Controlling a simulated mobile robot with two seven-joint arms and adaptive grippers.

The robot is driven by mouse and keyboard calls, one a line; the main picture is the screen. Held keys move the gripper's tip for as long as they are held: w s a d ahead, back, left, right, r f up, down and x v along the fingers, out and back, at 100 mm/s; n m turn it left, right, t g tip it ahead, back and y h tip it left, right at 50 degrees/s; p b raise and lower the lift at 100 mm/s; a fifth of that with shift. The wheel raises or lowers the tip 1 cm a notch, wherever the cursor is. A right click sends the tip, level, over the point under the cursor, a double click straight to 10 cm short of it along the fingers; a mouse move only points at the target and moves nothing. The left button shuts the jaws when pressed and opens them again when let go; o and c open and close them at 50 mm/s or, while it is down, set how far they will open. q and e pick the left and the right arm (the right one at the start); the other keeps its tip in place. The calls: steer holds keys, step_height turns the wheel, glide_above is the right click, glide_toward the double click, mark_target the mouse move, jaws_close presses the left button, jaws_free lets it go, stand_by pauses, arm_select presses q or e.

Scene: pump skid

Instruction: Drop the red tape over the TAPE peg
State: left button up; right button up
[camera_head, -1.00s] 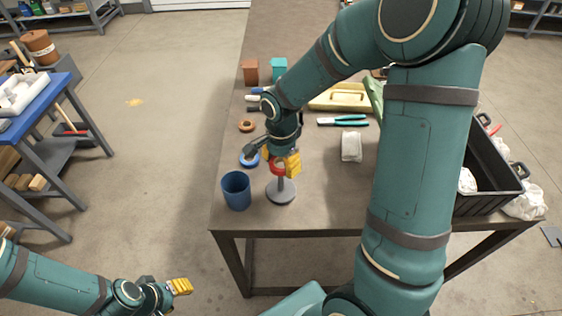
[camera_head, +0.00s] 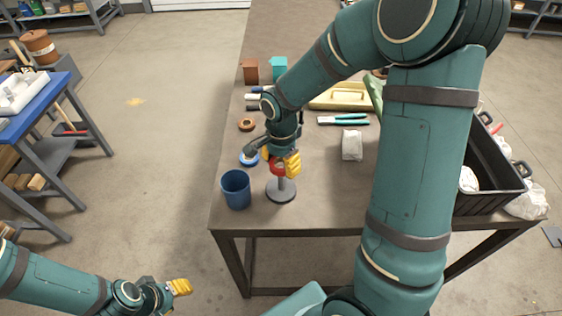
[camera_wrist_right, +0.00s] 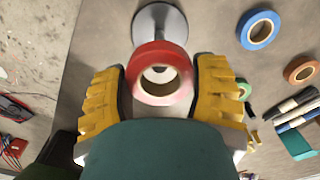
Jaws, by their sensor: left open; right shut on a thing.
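The red tape (camera_head: 278,168) is a ring held between the yellow fingers of my right gripper (camera_head: 281,160). In the right wrist view the red tape (camera_wrist_right: 160,88) sits between the two fingers (camera_wrist_right: 160,85), and its hole shows. The peg (camera_head: 281,190) is a grey post on a round dark base near the table's front left. The tape is at the top of the post; I cannot tell whether the post is inside the hole. In the wrist view the peg's base (camera_wrist_right: 172,22) is beyond the tape. No TAPE label is readable. My left gripper (camera_head: 181,287) is open and empty, low and left of the table.
A blue cup (camera_head: 236,190) stands just left of the peg. A blue tape roll (camera_wrist_right: 259,29) and a brown tape roll (camera_head: 247,125) lie behind it. A white block (camera_head: 352,146) and a black crate (camera_head: 490,190) are to the right. The table's front edge is close.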

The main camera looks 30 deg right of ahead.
steer(key=o, duration=1.1)
step_height(320, 180, up, 12)
stand_by(0.4)
